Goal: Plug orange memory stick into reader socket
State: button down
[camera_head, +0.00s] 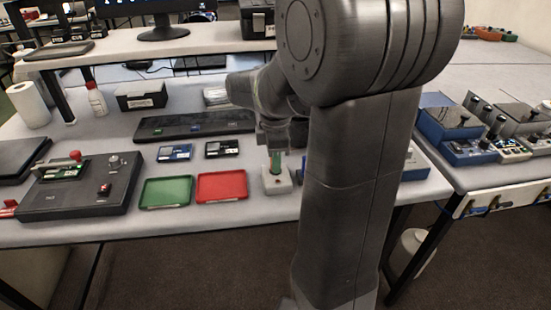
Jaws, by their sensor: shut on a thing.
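My gripper (273,146) points down at the middle of the workbench and is shut on a small green upright piece (275,162). The lower end of this piece meets a small white block (278,185); I cannot tell whether it sits inside the block or just above it. I see no stick that is clearly orange. I cannot make out which thing is the reader socket. My arm hides the bench to the right of the gripper.
A green tray (166,192) and a red tray (221,187) lie left of the white block. A dark box with a red knob (90,190) stands farther left. A long dark panel (195,125) lies behind. A shelf with a monitor (150,15) stands at the back.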

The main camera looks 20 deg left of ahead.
jog(key=c, duration=1.3)
grip_release()
jog(key=shift+c, duration=0.2)
notch_tip(320, 180, up, 14)
jog(key=p, duration=0.1)
jog(key=shift+f, duration=0.15)
notch_tip(320, 180, down, 14)
jog(key=shift+r+b, duration=0.1)
jog(key=shift+b, duration=0.35)
jog(key=shift+r, duration=0.15)
